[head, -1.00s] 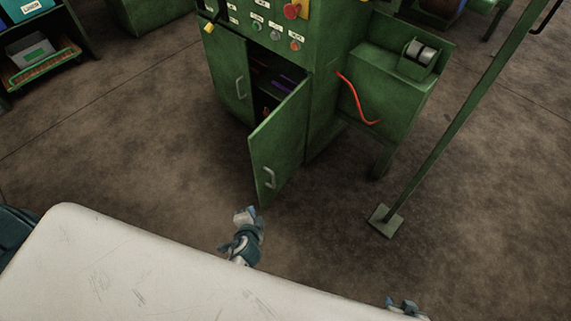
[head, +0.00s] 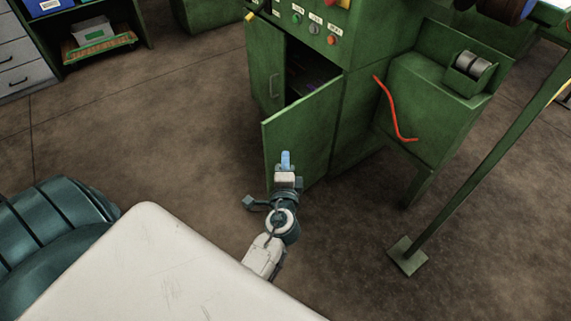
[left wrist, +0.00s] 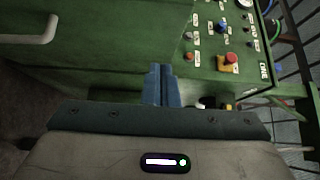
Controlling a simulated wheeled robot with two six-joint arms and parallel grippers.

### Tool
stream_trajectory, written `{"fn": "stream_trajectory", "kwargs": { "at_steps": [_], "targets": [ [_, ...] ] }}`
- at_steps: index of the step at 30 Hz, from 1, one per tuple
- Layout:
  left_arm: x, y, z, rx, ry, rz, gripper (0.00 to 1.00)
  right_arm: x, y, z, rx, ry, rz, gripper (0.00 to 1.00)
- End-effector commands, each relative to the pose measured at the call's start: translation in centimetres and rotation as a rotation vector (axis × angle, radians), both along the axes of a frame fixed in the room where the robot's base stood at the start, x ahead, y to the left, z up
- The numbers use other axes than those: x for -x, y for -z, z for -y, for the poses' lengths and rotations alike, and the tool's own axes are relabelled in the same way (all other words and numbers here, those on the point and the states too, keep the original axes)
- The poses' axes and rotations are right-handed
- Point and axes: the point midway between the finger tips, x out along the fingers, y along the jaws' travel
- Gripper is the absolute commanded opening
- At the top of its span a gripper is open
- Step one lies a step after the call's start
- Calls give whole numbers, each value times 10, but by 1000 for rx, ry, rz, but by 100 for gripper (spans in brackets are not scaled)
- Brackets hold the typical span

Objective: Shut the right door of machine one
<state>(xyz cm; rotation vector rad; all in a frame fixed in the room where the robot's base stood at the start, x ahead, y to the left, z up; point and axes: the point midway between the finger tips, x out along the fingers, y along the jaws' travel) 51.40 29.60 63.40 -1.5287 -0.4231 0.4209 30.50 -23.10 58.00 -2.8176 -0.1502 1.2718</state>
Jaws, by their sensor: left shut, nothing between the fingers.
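Machine one is a green cabinet with a button panel (head: 316,28); the panel also shows in the left wrist view (left wrist: 222,35). Its right door (head: 309,122) stands open, swung out toward me, with the dark inside showing past its top edge. Its handle is not visible in the head view, where my gripper covers part of the door. My left gripper (head: 286,160) is shut and empty, in front of the outer face of the door. In the left wrist view its blue fingers (left wrist: 162,85) are together against green metal; I cannot tell whether they touch it. My right gripper is not in view.
A red lever (head: 392,110) hangs on the right side. A green post on a foot plate (head: 407,256) stands at right. A white surface (head: 150,275) fills the lower front. Open floor lies at left.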

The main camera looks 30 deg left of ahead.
Motion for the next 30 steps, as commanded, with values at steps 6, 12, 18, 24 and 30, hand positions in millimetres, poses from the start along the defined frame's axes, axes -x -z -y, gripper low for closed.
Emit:
{"fn": "stream_trajectory", "kwargs": {
  "at_steps": [6,12,18,24,30],
  "targets": [
    [-44,-3,-26,-3,0,2,0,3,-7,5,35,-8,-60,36],
    [-56,-1,-52,-3,1,-2,0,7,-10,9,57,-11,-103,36],
    [-60,0,-67,-1,0,-2,0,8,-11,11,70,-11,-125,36],
    [-60,1,-69,2,0,-1,0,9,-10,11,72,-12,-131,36],
    [-60,1,-69,2,0,-1,0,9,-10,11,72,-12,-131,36]
  ]
}}
